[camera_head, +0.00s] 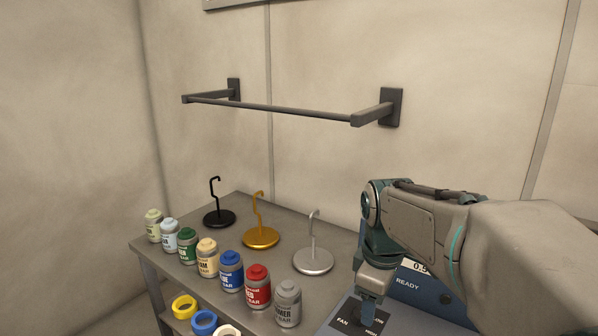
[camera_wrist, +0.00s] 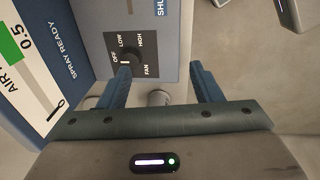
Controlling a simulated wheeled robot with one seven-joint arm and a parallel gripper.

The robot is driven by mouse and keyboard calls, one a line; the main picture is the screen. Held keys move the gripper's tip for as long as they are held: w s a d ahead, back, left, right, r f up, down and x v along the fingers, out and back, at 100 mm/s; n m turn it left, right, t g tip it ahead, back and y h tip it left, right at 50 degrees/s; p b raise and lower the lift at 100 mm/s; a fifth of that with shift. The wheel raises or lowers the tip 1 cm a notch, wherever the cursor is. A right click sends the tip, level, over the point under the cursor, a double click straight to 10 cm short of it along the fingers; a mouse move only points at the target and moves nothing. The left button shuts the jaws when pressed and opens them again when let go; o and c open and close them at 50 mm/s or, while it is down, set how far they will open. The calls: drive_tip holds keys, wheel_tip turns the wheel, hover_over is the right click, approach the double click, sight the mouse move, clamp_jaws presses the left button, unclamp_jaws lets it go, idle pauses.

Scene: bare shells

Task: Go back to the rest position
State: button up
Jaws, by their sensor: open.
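My gripper (camera_head: 368,312) is at the lower right of the head view, in front of a blue and grey machine. In the wrist view my gripper (camera_wrist: 160,82) is open, with its two blue fingers apart and nothing held between them. The machine's grey panel (camera_wrist: 140,45) carries a fan knob (camera_wrist: 130,57) with OFF, LOW and HIGH marks, close to the left finger. The knob's pointer setting is hard to read. In the head view the machine's blue face (camera_head: 408,283) reads READY and is partly hidden by my arm.
A grey table (camera_head: 300,228) bears black (camera_head: 219,218), gold (camera_head: 261,237) and silver (camera_head: 313,260) hook stands. Several paint jars, including a red one (camera_head: 258,287), line its front edge. Coloured rings (camera_head: 184,306) lie below. A dark wall rail (camera_head: 270,108) juts out above.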

drive_tip(key=s+f+m+t, duration=0.1)
drive_tip(key=s+f+m, duration=0.4)
drive_tip(key=s+m, duration=0.5)
drive_tip(key=shift+s+d, duration=0.15)
drive_tip(key=shift+s, duration=0.5)
drive_tip(key=shift+s+f+m+t, duration=0.25)
drive_tip(key=shift+f+m+t, duration=0.1)
drive_tip(key=shift+m, duration=0.25)
drive_tip(key=shift+c, duration=0.3)
